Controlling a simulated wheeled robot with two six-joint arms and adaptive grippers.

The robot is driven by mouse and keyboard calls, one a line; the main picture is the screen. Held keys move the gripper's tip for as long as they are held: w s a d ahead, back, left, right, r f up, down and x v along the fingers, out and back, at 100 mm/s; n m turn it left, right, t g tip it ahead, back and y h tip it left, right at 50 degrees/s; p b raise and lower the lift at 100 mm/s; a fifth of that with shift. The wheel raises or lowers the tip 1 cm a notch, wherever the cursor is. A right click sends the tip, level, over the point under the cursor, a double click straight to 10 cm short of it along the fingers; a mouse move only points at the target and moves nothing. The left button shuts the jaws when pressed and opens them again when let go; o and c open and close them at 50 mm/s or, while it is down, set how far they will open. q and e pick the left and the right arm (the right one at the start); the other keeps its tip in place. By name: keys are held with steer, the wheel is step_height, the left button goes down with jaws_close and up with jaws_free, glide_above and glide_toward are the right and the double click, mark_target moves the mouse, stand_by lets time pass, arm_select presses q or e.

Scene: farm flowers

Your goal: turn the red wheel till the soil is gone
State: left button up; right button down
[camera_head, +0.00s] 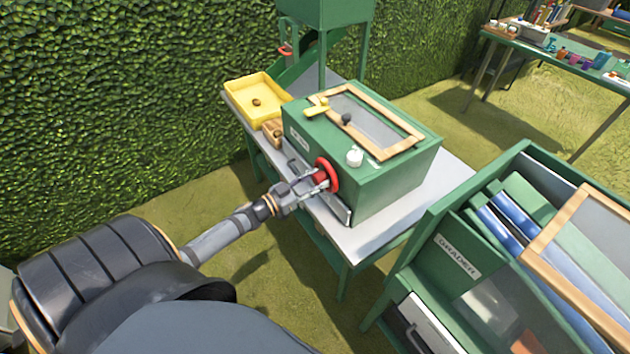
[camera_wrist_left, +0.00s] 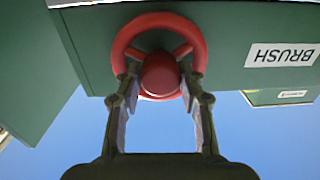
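The red wheel (camera_head: 327,174) is on the front side of a green box (camera_head: 390,185) on a table. In the left wrist view the wheel (camera_wrist_left: 128,40) shows as a red ring with spokes and a round red hub (camera_wrist_left: 160,75). My left gripper (camera_head: 318,179) is at the wheel. In the left wrist view its two fingers (camera_wrist_left: 158,88) stand apart on either side of the hub, inside or against the lower rim. I cannot tell whether they press on the hub. No soil can be made out clearly. My right gripper is not in view.
A yellow tray (camera_head: 268,88) with a small brown item stands left of the box. A white knob (camera_head: 354,157) and a wood-framed panel (camera_head: 400,148) are on the box top. A green grader cabinet (camera_head: 430,240) stands close at right. A hedge (camera_head: 120,80) is behind.

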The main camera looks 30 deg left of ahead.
arm_select(q)
steer(key=c, duration=0.3)
